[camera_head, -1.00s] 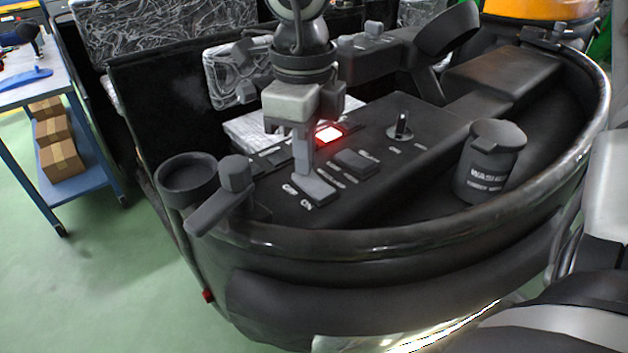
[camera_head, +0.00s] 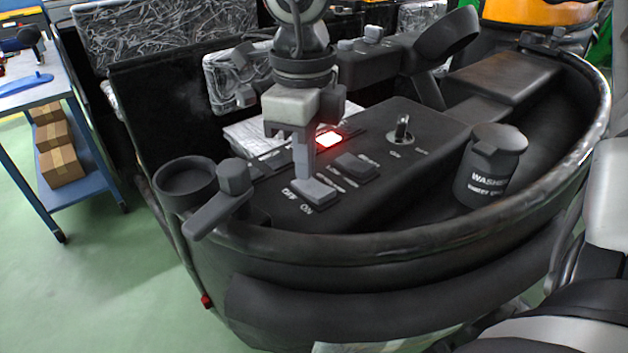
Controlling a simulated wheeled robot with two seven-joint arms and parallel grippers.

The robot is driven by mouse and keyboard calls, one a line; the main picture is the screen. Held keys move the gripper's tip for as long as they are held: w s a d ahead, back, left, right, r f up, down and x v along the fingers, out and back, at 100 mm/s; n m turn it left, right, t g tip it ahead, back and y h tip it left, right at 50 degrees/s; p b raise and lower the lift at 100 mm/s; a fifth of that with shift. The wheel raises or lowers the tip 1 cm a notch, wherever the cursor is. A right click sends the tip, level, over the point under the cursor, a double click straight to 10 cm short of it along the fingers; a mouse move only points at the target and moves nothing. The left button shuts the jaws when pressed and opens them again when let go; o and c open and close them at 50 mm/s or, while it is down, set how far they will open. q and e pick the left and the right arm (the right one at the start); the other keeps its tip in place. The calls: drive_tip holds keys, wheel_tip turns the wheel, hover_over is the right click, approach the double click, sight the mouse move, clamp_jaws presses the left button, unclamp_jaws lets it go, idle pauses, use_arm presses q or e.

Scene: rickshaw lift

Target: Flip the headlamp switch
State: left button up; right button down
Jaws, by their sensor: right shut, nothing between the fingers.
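A grey rocker switch (camera_head: 321,191) sits on the black control panel (camera_head: 385,165), beside white OFF and ON lettering. I take it as the headlamp switch. My right gripper (camera_head: 305,177) comes down from the top with its fingers shut and empty. Its fingertips are at the switch and hide part of its left side; I cannot tell whether they touch it. Which way the switch is tilted is not clear. My left gripper is not in view.
A lever (camera_head: 218,205) stands to the left, a washer bottle (camera_head: 490,165) to the right. A curved rim (camera_head: 400,245) borders the panel.

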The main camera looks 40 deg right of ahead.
wheel_tip(320, 180, up, 6)
drive_tip(key=p, duration=0.3)
idle(0.3)
idle(0.4)
